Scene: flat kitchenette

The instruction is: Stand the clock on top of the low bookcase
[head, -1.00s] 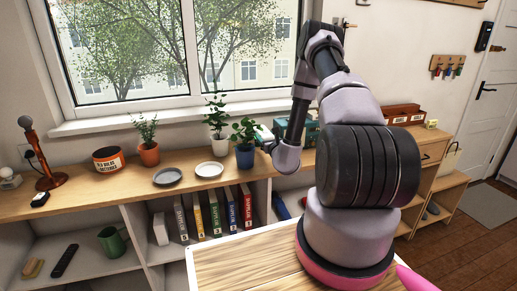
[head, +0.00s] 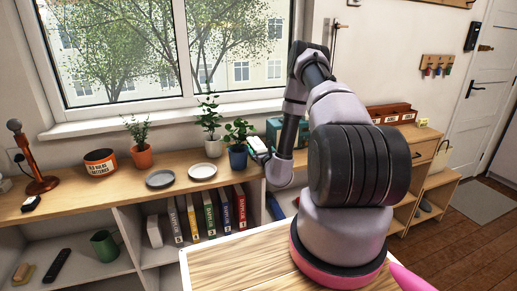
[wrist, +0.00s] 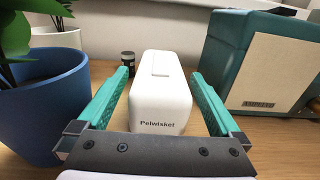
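My gripper (wrist: 161,75) is open in the wrist view, with its teal fingers on either side of a white rounded box-like object (wrist: 160,105) marked "Pelwisket". Narrow gaps show beside it. No dial shows on it, so I cannot tell if it is the clock. It stands on a wooden top between a blue plant pot (wrist: 42,105) and a teal radio-like box (wrist: 255,65). In the head view my gripper (head: 258,146) is beside the blue pot (head: 238,158). The low bookcase (head: 115,190) runs under the window, with books in its shelves.
A small dark jar (wrist: 128,62) stands behind the white object. Plates (head: 203,171), potted plants, a labelled bowl (head: 100,163) and a microphone-like stand (head: 38,170) occupy the bookcase top. A wooden table (head: 235,265) is in front.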

